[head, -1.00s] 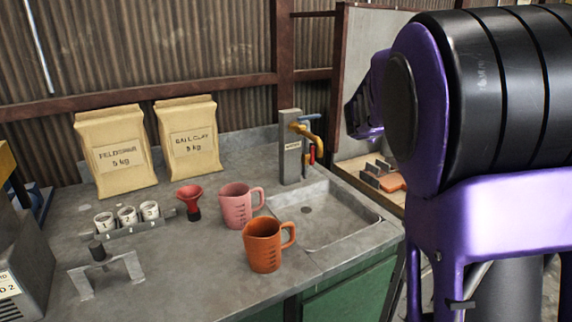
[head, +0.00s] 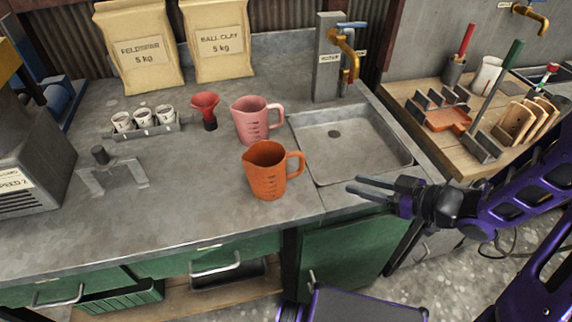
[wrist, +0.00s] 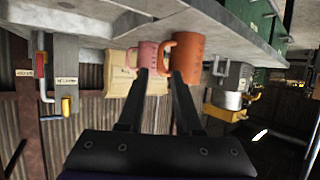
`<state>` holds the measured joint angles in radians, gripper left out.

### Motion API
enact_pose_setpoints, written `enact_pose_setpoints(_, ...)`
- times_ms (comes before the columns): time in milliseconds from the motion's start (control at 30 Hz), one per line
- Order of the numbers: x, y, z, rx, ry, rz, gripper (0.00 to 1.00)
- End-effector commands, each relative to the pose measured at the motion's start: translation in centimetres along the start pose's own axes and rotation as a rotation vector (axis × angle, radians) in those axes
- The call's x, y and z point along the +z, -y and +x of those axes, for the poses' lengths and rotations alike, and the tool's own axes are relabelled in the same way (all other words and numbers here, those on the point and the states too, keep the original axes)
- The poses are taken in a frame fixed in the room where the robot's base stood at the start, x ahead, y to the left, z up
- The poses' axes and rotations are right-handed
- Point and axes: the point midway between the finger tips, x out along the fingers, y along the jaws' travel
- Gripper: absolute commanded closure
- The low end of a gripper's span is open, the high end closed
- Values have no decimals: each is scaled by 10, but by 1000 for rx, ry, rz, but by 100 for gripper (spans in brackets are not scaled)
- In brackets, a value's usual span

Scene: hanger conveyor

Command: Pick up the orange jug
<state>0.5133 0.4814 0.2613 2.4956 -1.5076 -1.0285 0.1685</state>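The orange jug (head: 266,172) stands upright on the grey counter, near its front edge, with its handle to the right. A pink jug (head: 254,122) stands just behind it. My gripper (head: 369,187) is open and empty, to the right of the orange jug and in front of the sink, with a clear gap to the jug. In the wrist view, which is turned over, the orange jug (wrist: 190,57) shows beyond the fingers (wrist: 158,85) and the pink jug (wrist: 149,58) beside it.
The sink (head: 350,150) lies right of the jugs, with a tap (head: 343,45) behind. A red funnel (head: 205,108) and a rack of small cups (head: 146,128) stand to the left. A wooden bench (head: 400,92) stands at right.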

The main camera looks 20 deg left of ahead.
Motion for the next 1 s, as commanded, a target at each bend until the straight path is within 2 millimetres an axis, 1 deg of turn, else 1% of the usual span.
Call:
enact_pose_setpoints(67,-1,3,7,-5,-14,5,66)
enact_pose_setpoints(167,-1,4,26,-9,-15,4,66)
enact_pose_setpoints(400,-1,4,79,-9,-13,4,66)
enact_pose_setpoints(500,-2,4,98,-8,-12,3,66)
enact_pose_setpoints(633,-3,3,115,-5,-12,3,66)
enact_pose_setpoints(833,-5,3,127,-4,-12,3,66)
enact_pose_setpoints(1000,-13,4,152,-6,-12,1,66)
